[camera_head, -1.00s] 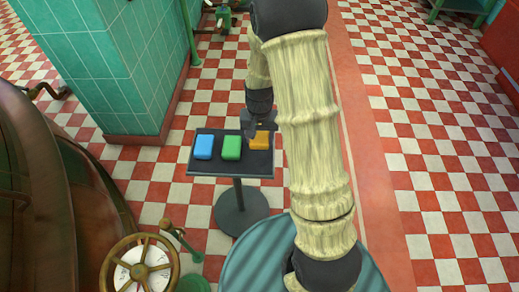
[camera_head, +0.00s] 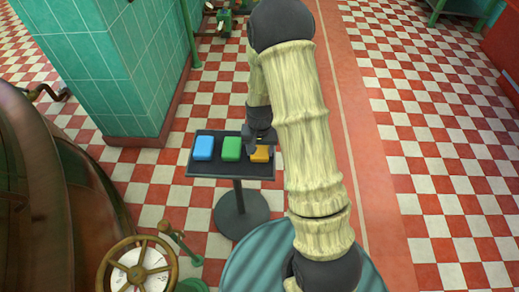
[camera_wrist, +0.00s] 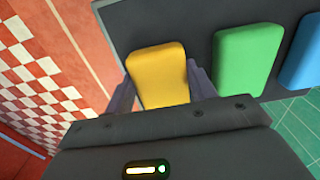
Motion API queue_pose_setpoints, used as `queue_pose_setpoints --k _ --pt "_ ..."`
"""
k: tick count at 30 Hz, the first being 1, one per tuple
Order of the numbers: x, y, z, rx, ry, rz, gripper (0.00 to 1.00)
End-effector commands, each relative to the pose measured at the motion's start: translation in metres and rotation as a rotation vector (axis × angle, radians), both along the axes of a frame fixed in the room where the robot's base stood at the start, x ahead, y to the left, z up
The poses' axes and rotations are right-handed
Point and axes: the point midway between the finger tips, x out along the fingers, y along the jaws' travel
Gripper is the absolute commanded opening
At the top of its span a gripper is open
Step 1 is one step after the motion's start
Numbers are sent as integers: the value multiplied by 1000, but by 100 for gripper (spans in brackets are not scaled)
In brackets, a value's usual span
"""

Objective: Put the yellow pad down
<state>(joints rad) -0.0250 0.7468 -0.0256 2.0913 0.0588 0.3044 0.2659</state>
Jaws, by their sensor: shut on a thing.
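The yellow pad (camera_head: 261,154) is at the right end of a small dark stand top (camera_head: 228,171). In the wrist view the yellow pad (camera_wrist: 158,75) sits between the two fingers of my gripper (camera_wrist: 160,82), which is shut on it. Whether the pad touches the stand top or is just above it, I cannot tell. A green pad (camera_head: 231,148) lies on the stand just left of the yellow one, and a blue pad (camera_head: 203,147) lies left of that. My gripper also shows in the head view (camera_head: 259,140), partly hidden by my arm.
A tiled teal pillar (camera_head: 110,70) stands behind left. A large copper kettle (camera_head: 60,200) and a brass handwheel (camera_head: 138,268) are at the left front. The checkered floor (camera_head: 430,130) to the right is clear.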

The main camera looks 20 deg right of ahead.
Motion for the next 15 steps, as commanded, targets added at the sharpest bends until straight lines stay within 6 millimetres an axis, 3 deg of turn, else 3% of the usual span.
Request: queue_pose_setpoints --k 6,7,9,15 --pt "0 -1 -3 0 1 -1 23" --pt "0 -1 -2 0 1 -1 61" --pt "0 0 -2 0 1 -1 75" --pt "0 0 -2 0 0 0 77"
